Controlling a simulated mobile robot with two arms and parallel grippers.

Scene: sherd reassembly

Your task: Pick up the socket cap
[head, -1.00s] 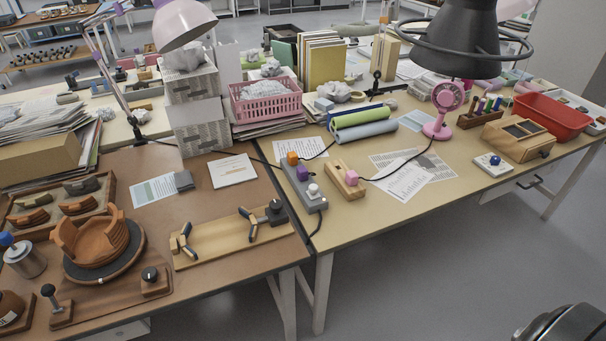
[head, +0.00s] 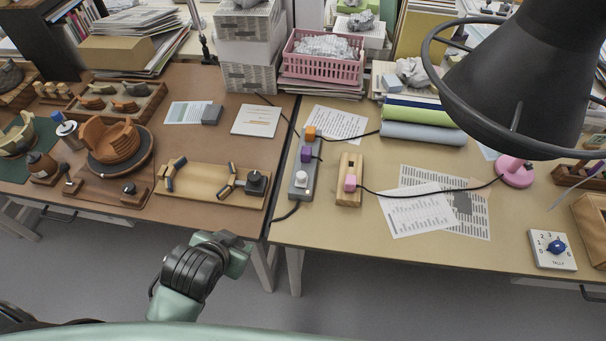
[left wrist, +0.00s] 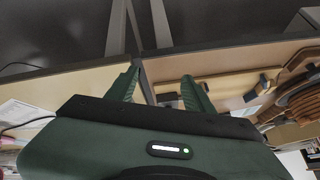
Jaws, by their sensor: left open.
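I cannot tell for sure which piece is the socket cap. My left gripper (head: 238,260) is in front of the tables' near edge, apart from these pieces. The left wrist view shows its two green fingers (left wrist: 162,88) spread and empty, with table edges beyond. My right gripper is not in view.
A wooden board (head: 205,190) with dark-tipped pieces and a black knob lies left of the strip. A black lamp (head: 525,75) overhangs the right. Papers (head: 425,210) lie right of the wooden block. The tan table's front is clear.

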